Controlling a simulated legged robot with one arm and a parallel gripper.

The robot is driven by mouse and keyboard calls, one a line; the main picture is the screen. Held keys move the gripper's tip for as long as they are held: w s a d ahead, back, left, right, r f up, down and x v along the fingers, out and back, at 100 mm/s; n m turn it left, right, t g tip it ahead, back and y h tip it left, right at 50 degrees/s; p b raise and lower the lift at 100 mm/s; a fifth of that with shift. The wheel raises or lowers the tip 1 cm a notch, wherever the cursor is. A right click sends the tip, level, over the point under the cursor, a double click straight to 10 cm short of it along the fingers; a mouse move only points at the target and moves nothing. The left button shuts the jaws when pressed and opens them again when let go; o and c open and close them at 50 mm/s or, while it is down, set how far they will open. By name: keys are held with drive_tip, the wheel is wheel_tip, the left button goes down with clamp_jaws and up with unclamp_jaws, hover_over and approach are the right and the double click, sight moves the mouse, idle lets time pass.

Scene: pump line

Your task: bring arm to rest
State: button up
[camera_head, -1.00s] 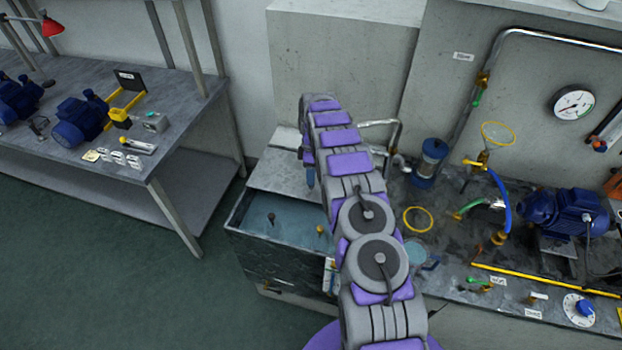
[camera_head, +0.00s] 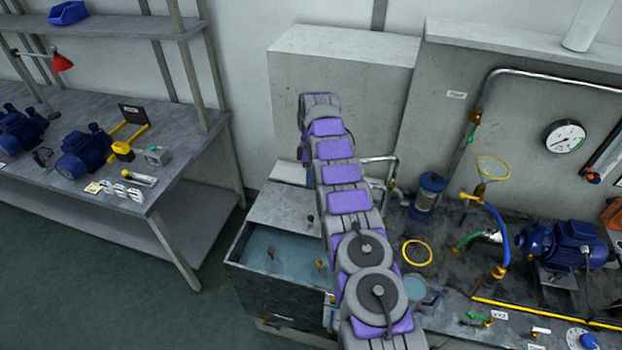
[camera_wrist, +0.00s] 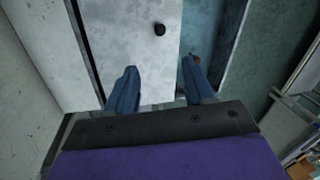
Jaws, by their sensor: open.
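My arm (camera_head: 345,200) reaches out from the bottom of the head view, over the right side of a water tank, towards a concrete block. My gripper (camera_wrist: 159,68) shows in the wrist view with two blue fingers spread apart and nothing between them. Below the fingers is a pale grey lid (camera_wrist: 135,45) with a black knob (camera_wrist: 160,29), and a strip of water to its right. I cannot tell the exact height of the fingers above the lid. In the head view the gripper is mostly hidden behind the arm's far end.
The open tank (camera_head: 258,285) stands left of my arm. The concrete block (camera_head: 340,85) is close beyond the arm's end. Right are a blue-capped filter (camera_head: 428,195), pipes, a gauge (camera_head: 565,137) and a blue pump (camera_head: 565,243). A workbench (camera_head: 165,185) stands left, with free floor before it.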

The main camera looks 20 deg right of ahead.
drive_tip(key=shift+r, duration=0.2)
idle(0.5)
drive_tip(key=s+a+r+m+b, duration=0.1)
drive_tip(key=s+a+r+m, duration=0.25)
drive_tip(key=s+r, duration=0.6)
drive_tip(key=s+a+r+m, duration=0.3)
drive_tip(key=s+a+r, duration=0.1)
drive_tip(key=s+r, duration=0.55)
drive_tip(key=s+a+f+m, duration=0.1)
drive_tip(key=s+a+m, duration=0.1)
drive_tip(key=s, duration=1.5)
drive_tip(key=s+a+f+m+h+b, duration=0.1)
drive_tip(key=s+a+m, duration=0.2)
drive_tip(key=s, duration=1.4)
drive_tip(key=shift+a+f+m, duration=0.15)
drive_tip(key=shift+f+m, duration=0.1)
drive_tip(key=shift+m, duration=0.5)
drive_tip(key=shift+c, duration=0.3)
